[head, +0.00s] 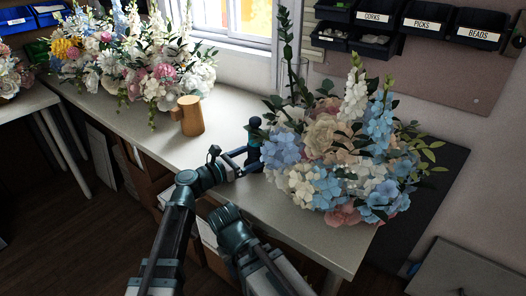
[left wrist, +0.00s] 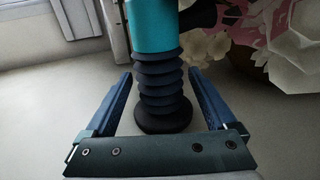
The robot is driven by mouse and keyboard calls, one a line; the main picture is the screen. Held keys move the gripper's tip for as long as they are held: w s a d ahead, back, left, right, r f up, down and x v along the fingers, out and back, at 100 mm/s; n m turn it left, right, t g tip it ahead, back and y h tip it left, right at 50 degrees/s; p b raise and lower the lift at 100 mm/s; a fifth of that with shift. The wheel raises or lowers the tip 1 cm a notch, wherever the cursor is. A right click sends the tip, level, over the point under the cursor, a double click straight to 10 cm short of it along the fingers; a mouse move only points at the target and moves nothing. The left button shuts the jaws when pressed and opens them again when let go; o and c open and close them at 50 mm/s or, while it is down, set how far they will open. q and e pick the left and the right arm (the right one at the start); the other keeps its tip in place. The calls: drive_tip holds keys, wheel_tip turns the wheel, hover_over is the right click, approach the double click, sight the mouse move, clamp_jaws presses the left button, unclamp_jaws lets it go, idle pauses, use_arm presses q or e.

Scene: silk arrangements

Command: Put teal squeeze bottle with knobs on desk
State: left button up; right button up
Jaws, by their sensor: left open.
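The teal squeeze bottle (left wrist: 154,25) stands upright on the pale desk (head: 221,165). In the left wrist view it has a smooth teal upper body above a black ribbed section and a round black foot; its top is cut off. In the head view the bottle (head: 254,136) shows small and dark beside the flowers, partly behind my gripper. My left gripper (head: 247,160) is open. In the left wrist view its blue fingers (left wrist: 157,78) lie on either side of the black ribbed part, with gaps visible on both sides. Part of my right arm shows in the head view, but its fingers do not.
A large blue, cream and pink flower arrangement (head: 340,160) stands close right of the bottle. A brown wooden mug (head: 189,116) and more flowers (head: 135,62) stand farther back left. Labelled bins (head: 430,22) hang on the wall. The desk between mug and bottle is clear.

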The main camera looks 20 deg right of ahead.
use_arm(q)
drive_tip(key=v, duration=0.8)
drive_tip(key=shift+s+a, duration=0.15)
drive_tip(key=shift+a, duration=0.15)
